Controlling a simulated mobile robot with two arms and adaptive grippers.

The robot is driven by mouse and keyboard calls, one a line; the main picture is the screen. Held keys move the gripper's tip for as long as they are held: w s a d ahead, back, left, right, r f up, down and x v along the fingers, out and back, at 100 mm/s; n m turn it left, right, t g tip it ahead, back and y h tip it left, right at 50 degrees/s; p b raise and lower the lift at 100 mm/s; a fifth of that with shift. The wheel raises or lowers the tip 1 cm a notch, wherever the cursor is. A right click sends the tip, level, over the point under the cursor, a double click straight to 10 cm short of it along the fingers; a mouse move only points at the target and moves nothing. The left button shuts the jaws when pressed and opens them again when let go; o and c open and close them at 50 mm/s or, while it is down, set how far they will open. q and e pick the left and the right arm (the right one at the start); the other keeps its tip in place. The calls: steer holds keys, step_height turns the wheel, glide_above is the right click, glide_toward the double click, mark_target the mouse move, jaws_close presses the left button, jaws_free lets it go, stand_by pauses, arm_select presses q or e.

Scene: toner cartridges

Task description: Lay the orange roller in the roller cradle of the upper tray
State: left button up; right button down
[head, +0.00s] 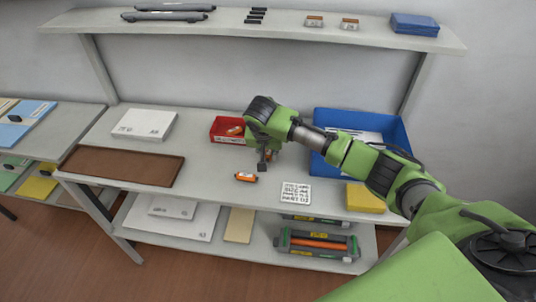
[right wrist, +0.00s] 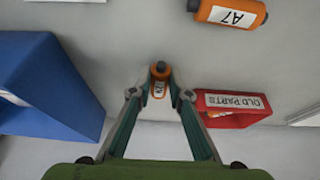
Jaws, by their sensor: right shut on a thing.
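My right gripper (head: 264,165) is above the middle shelf; it also shows in the right wrist view (right wrist: 160,92). Its fingers are shut on a small orange cylinder (right wrist: 160,82) with a dark end and a white label. In the head view the gripper mostly hides this cylinder. Another orange cylinder (head: 246,177), dark-ended and marked A7 (right wrist: 232,14), lies on the shelf, apart from the gripper. On the lower shelf, a grey-green cartridge frame (head: 348,254) holds a long orange bar (head: 316,243). I cannot tell which part is the upper tray's cradle. My left gripper is out of view.
A red OLD PARTS bin (head: 218,138) with an orange piece inside stands behind the gripper. A blue bin (head: 392,130) stands to the right. A white printed card (head: 296,193), a yellow block (head: 364,198) and a brown tray (head: 122,165) are on the middle shelf.

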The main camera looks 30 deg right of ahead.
steer(key=shift+f, duration=0.45)
steer(key=c, duration=1.9)
jaws_free()
steer(key=shift+f, duration=0.1)
